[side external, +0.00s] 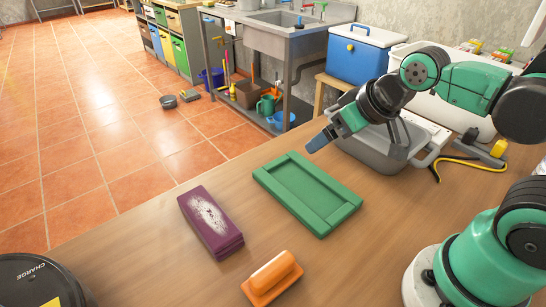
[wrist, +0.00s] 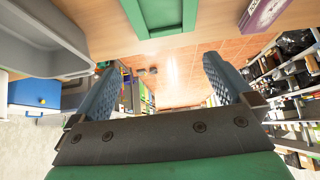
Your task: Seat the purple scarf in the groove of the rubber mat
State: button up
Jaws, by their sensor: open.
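The purple scarf (side external: 232,243) is a flat, folded-looking oblong with a whitish patch on top. It lies on the wooden table, left of the green rubber mat (side external: 348,213) and apart from it. The mat has a raised border around a rectangular groove, and the groove is empty. My gripper (side external: 322,140) is above the table beyond the mat's far side, apart from both. In the wrist view my gripper (wrist: 159,70) is wide open with nothing between its fingers. The mat (wrist: 160,30) shows at the top edge there, and part of the scarf (wrist: 262,14) at top right.
An orange block with a handle (side external: 272,277) lies near the scarf. A grey tub (side external: 375,158) stands behind my gripper, with a yellow-and-black cable (side external: 470,161) to its right. A round black charge pad (side external: 40,280) sits at bottom left. The table between scarf and mat is clear.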

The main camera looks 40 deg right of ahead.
jog(key=w+a+f+g, duration=0.1)
jog(key=w+a, duration=0.2)
jog(key=a, duration=0.2)
jog(key=w+a+g, duration=0.1)
jog(key=w+a, duration=0.2)
jog(key=a, duration=0.2)
send_over(207, 214)
jog(key=s, duration=0.3)
jog(key=f, duration=0.6)
jog(key=shift+w+d, duration=0.1)
jog(key=shift+w, duration=0.1)
jog(key=shift+f+g, duration=0.25)
jog(key=shift+g, duration=0.05)
jog(key=shift+x, duration=2.7)
jog(key=shift+w, duration=0.1)
jog(key=shift+c, duration=0.2)
jog(key=shift+r, duration=0.1)
jog(key=c, duration=1.2)
